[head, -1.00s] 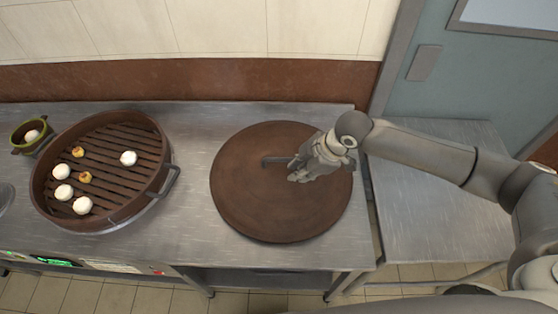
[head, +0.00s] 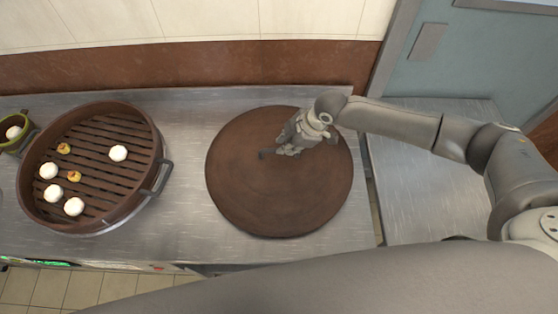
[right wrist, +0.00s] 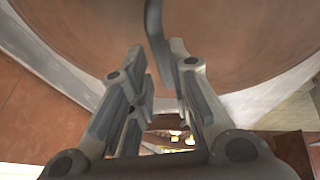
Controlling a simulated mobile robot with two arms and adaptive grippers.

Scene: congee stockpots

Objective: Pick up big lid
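The big lid (head: 255,205) is a round brown disc lying flat on the steel counter in the head view. It also fills the top of the right wrist view (right wrist: 240,40). Its dark bar handle (head: 266,154) is mostly hidden by my right gripper (head: 285,149). In the right wrist view the handle (right wrist: 154,30) runs down between the two fingertips (right wrist: 163,65). The fingers stand apart with a gap around the bar, and I see no firm contact. My left gripper is not in view.
A round brown steamer (head: 112,214) with slats, white buns and small yellow pieces stands left of the lid. A small green pot (head: 14,135) is at the far left. A lower steel table (head: 405,195) stands at the right, and a tiled wall (head: 200,20) behind.

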